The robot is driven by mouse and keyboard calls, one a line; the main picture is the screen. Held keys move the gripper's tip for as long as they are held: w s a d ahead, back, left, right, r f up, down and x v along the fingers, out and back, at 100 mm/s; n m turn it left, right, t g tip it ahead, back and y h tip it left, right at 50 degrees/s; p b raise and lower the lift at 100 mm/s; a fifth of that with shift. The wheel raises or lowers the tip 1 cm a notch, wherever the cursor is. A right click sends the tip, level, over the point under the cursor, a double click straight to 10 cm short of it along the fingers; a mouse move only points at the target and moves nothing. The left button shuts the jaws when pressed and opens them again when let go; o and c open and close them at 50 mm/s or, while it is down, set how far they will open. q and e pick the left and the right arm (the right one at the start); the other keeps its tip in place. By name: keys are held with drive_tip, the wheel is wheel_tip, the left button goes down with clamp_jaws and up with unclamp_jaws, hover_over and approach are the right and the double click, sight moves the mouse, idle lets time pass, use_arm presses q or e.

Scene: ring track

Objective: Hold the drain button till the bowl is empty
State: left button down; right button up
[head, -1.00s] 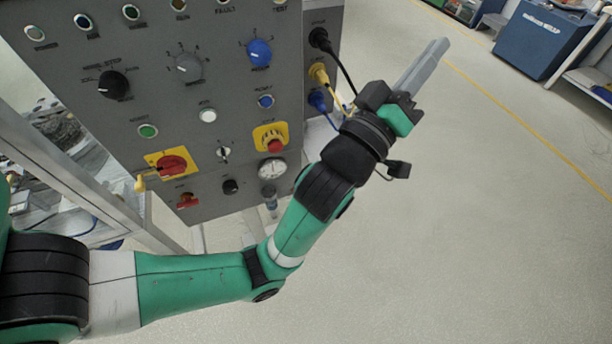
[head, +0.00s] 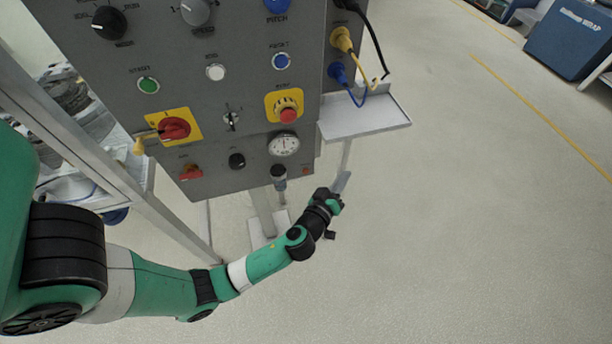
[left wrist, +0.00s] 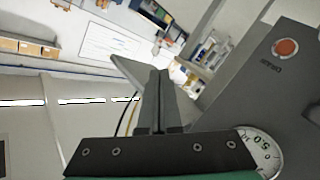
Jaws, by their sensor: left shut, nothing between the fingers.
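The drain button (left wrist: 285,48) is a round orange-red button with a label beside it on the grey panel in the left wrist view. It also shows as a small red dot (head: 306,171) at the panel's lower right corner in the head view. The small bowl (head: 279,184) hangs under the panel's lower edge, below the gauge; its contents are too small to tell. My left gripper (head: 342,183) is shut and empty, to the right of and below the button in the head view, apart from it. My right gripper is not in view.
A round pressure gauge (head: 284,145) sits above the bowl, and a red emergency stop (head: 287,114) above that. A small metal shelf (head: 365,118) juts from the panel's right side. Blue and yellow cables (head: 359,95) hang above it.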

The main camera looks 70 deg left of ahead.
sight(306, 171)
use_arm(q)
drive_tip(key=s+f+g+b, duration=0.1)
drive_tip(key=s+f+g, duration=0.1)
drive_tip(key=s+f, duration=0.5)
wheel_tip(306, 171, down, 5)
drive_tip(key=shift+s+a+f+m+b, duration=0.15)
drive_tip(key=shift+s+a+m+b, duration=0.25)
drive_tip(key=shift+a, duration=0.05)
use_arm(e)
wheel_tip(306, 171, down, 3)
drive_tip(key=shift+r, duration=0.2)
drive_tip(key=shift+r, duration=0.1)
use_arm(q)
drive_tip(key=a+p, duration=0.2)
drive_tip(key=a, duration=0.6)
drive_tip(key=shift+w+a+p, duration=0.3)
drive_tip(key=shift+w+a, duration=0.1)
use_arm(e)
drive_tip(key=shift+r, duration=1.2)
use_arm(q)
drive_tip(key=shift+a, duration=0.45)
drive_tip(key=shift+a, duration=0.4)
idle(1.1)
